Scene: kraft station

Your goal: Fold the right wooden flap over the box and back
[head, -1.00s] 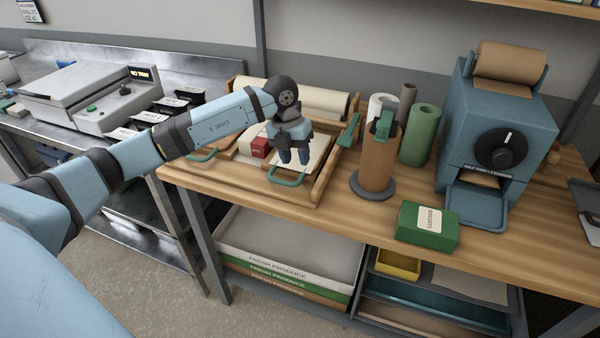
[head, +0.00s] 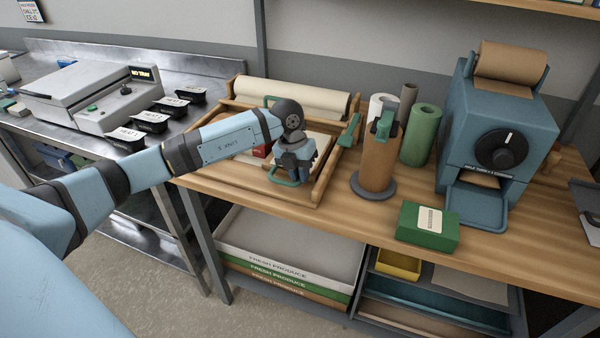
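A wooden folding frame (head: 308,201) lies on the bench with pale sheet material in it. A green handle (head: 284,181) is at its front and another (head: 349,130) stands at its right side, by the right wooden part (head: 327,180). A small red box (head: 262,151) shows just behind my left forearm and is mostly hidden. My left gripper (head: 297,176) points down over the right half of the frame, just beside the front green handle. Whether it touches the handle, and whether its fingers are open, cannot be told. My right gripper is not in view.
A pale paper roll (head: 293,97) lies behind the frame. A brown roll on a stand (head: 376,160), a green roll (head: 419,135) and a blue dispenser (head: 495,140) stand to the right. A green carton (head: 428,226) sits near the bench's front edge.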

